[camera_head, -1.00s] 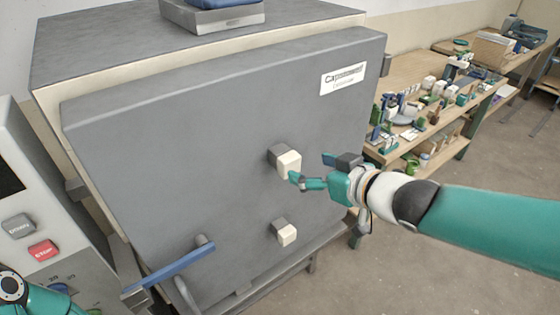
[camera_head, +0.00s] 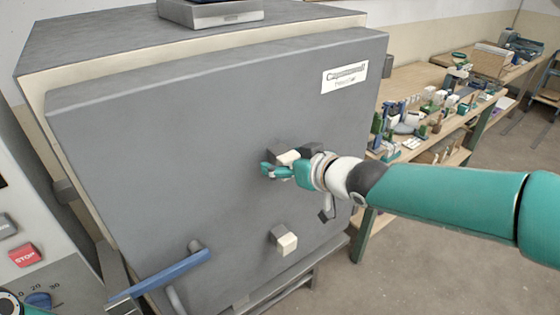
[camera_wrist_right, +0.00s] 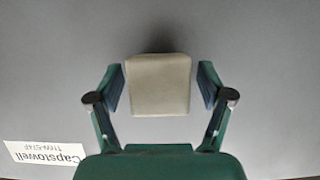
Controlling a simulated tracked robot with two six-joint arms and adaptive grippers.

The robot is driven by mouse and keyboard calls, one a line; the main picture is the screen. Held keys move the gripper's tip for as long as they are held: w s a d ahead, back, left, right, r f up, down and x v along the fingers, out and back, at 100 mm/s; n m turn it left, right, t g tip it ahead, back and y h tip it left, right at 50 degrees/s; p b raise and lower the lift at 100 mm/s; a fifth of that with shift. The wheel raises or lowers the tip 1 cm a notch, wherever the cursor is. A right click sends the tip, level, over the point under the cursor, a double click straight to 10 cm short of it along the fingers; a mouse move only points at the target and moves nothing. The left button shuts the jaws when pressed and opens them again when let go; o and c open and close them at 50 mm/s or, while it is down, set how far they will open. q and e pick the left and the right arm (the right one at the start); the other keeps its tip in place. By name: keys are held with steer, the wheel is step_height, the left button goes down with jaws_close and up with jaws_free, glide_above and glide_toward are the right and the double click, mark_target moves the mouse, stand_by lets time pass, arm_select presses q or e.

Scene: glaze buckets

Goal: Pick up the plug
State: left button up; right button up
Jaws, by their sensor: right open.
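The upper plug, a cream block (camera_head: 288,157) on a dark mount, sticks out of the grey kiln door. In the right wrist view the plug (camera_wrist_right: 158,85) sits between the two fingers, with a narrow gap on each side. My right gripper (camera_head: 279,167) is open around it at the door and partly hides it in the head view. A second, similar plug (camera_head: 285,241) sits lower on the door, clear of the gripper. My left gripper is not in view; only a bit of my left arm shows at the lower left corner.
The kiln door (camera_head: 160,150) fills the middle, with a blue handle (camera_head: 165,275) at lower left. A control panel with a red STOP button (camera_head: 25,255) stands at the left. A cluttered wooden workbench (camera_head: 410,140) stands at the right. Floor at lower right is clear.

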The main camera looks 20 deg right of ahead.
steer(key=c, duration=1.2)
steer(key=shift+c, duration=0.6)
steer(key=shift+r, duration=0.1)
steer(key=s+d+p, duration=0.2)
steer(key=s+d, duration=0.1)
steer(key=s, duration=0.5)
steer(key=s+d+p, duration=0.1)
steer(key=s+d, duration=0.2)
steer(key=s, duration=0.6)
steer(key=shift+p, duration=0.4)
steer(key=shift+s+d, duration=0.1)
steer(key=shift+d, duration=0.05)
